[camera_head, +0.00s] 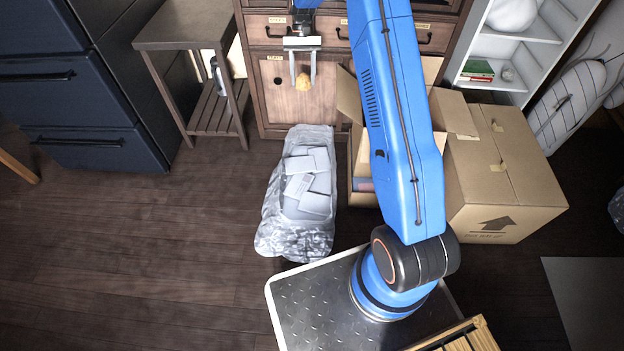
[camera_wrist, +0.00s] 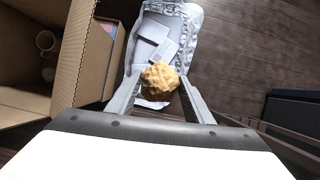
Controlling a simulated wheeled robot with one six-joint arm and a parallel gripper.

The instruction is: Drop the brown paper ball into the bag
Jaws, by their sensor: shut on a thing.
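The brown paper ball (camera_head: 303,82) is a crumpled tan lump held between the fingertips of my gripper (camera_head: 303,80). In the wrist view the ball (camera_wrist: 160,80) sits between the two grey fingers of my gripper (camera_wrist: 160,85). The bag (camera_head: 268,225) is a silvery, crinkled plastic bag on the floor with pale boxes or papers inside. In the wrist view the bag (camera_wrist: 191,16) lies below and beyond the ball, which covers part of it. The ball is held above floor level, apart from the bag.
An open cardboard box (camera_head: 362,196) stands right of the bag, with a closed cardboard box (camera_head: 505,175) beside it. A wooden cabinet (camera_head: 275,115) is behind. A side table (camera_head: 185,32) and dark blue cabinet (camera_head: 80,110) stand left. The floor left of the bag is clear.

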